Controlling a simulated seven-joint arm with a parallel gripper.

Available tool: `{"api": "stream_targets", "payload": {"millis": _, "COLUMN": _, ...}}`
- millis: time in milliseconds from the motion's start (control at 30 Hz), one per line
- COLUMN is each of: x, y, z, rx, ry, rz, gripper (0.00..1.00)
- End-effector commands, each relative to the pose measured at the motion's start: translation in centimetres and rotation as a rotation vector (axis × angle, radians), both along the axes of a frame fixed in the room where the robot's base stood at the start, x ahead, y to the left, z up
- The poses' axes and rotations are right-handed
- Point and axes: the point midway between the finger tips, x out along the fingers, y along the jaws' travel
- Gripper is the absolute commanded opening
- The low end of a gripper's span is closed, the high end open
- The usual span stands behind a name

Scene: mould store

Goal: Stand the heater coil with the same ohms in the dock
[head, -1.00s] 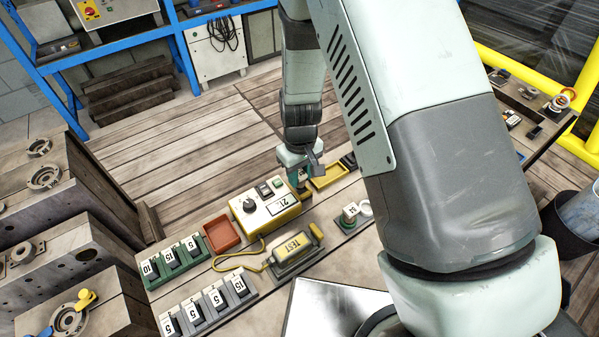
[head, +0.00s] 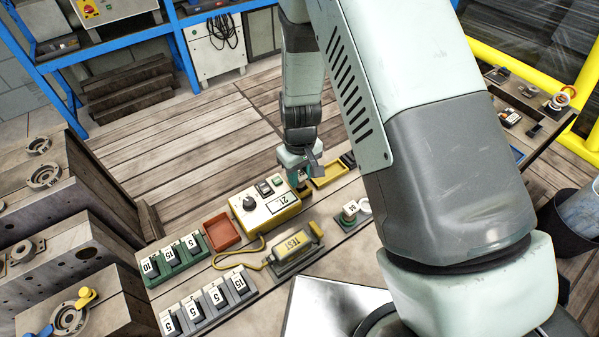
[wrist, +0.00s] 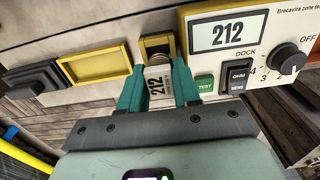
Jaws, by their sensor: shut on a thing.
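My gripper (wrist: 158,88) is shut on a pale heater coil (wrist: 157,80) whose label reads 212. The coil is between the teal fingertips, and its top end is at a yellow-rimmed dark socket (wrist: 150,42) beside the meter. I cannot tell if the coil is seated in it. The meter (wrist: 235,38) shows 212 on its display, has the word DOCK below it, and carries a knob and an OHM switch. In the head view my gripper (head: 300,180) is at the right end of the yellow and white meter (head: 268,208), and the coil is mostly hidden.
An empty yellow tray (wrist: 93,68) and a dark stepped block (wrist: 35,78) lie beside the socket. A red tray (head: 222,235), a TEST probe (head: 295,243), a green rack (head: 172,263), a grey rack (head: 210,305) and a small labelled piece (head: 350,210) stand on the bench.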

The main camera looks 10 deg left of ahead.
Motion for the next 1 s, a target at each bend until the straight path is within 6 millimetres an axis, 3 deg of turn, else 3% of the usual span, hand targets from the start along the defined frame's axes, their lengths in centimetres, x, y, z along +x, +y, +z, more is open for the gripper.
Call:
{"api": "stream_targets", "payload": {"millis": 867, "x": 0.0, "y": 0.04, "z": -0.71, "rx": 0.001, "ry": -0.001, "rz": 0.0, "gripper": 0.0}}
{"api": "stream_targets", "payload": {"millis": 900, "x": 0.0, "y": 0.04, "z": -0.72, "rx": 0.001, "ry": -0.001, "rz": 0.0, "gripper": 0.38}}
{"api": "stream_targets", "payload": {"millis": 1000, "x": -0.02, "y": 0.05, "z": -0.71, "rx": 0.0, "ry": 0.0, "rz": 0.0, "gripper": 0.53}}
